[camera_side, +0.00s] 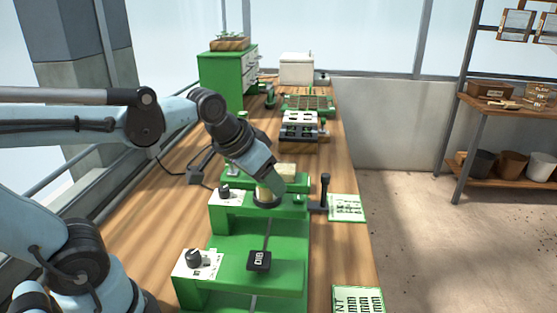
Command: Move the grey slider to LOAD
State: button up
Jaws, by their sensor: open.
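The green tray seeder (280,245) stands on the wooden bench in front of my arm. My gripper (266,199) is at the end of my blue arm, low over the seeder's middle crosspiece; its fingers are small and partly hidden, and I see nothing held. A dark block with a pale mark (259,261) sits on the nearer crosspiece. A narrow grey strip (267,232) runs along the seeder between the crosspieces. I cannot tell for sure which part is the grey slider, and I cannot read a LOAD mark.
White plates with black knobs (194,258) sit at the seeder's left. A black upright lever (325,188) stands at its right, beside a printed card (346,208). Another card (358,299) lies nearer. A white-topped unit (299,123) and green cabinet (226,75) stand behind.

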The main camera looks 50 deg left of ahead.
jog(key=w+a+r+g, duration=0.1)
jog(key=w+r, duration=0.3)
jog(key=w, duration=0.5)
jog(key=g, duration=0.1)
send_near(325, 175)
jog(key=x, duration=0.8)
jog(key=shift+w+f, duration=0.2)
jog(key=shift+f, duration=0.15)
grip_shut()
